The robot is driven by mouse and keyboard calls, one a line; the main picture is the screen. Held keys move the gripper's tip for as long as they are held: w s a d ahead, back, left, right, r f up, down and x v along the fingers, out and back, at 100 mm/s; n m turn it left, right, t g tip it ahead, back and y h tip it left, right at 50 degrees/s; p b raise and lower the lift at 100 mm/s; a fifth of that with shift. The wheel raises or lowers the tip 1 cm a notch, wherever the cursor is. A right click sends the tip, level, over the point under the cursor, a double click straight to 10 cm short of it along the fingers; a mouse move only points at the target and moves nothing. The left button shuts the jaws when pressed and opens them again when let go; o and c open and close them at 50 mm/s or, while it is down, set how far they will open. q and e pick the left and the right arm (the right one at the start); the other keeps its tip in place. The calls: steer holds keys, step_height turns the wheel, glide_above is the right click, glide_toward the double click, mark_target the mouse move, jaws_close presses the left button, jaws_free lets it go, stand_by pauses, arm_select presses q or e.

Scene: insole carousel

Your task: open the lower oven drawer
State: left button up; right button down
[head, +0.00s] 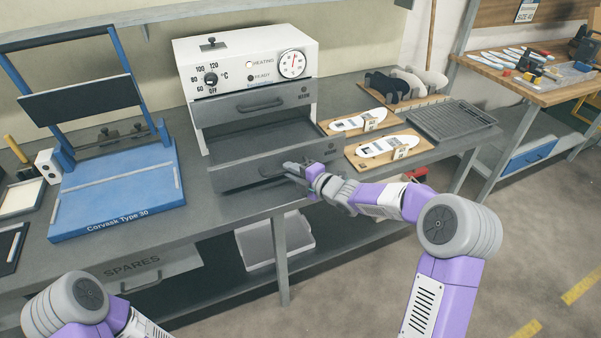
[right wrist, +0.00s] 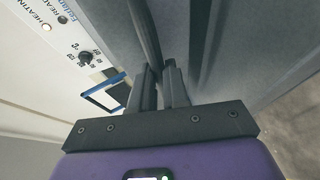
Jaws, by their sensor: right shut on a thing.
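The white oven (head: 245,65) stands on the grey bench, with a dial, a knob and two grey drawers. The upper drawer (head: 265,104) looks closed. The lower drawer (head: 240,174) is pulled out toward me, and its dark inside shows behind its front panel. My right gripper (head: 290,168) is at the lower drawer's handle (head: 268,172) and is shut on it. In the right wrist view, my right gripper's fingers (right wrist: 160,85) close around a dark bar in front of a grey panel. My left arm shows at the lower left, but its gripper is out of view.
A blue press (head: 120,190) stands left of the oven. Boards with insoles (head: 388,148) and a grey tray (head: 450,120) lie to the right. A white bin (head: 272,240) sits under the bench. The floor in front is clear.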

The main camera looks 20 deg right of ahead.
stand_by(0.3)
steer(key=c, duration=1.1)
jaws_free()
steer(key=p+v, duration=0.1)
steer(key=v, duration=0.6)
steer(key=shift+s+d, duration=0.2)
steer(key=shift+s, duration=0.05)
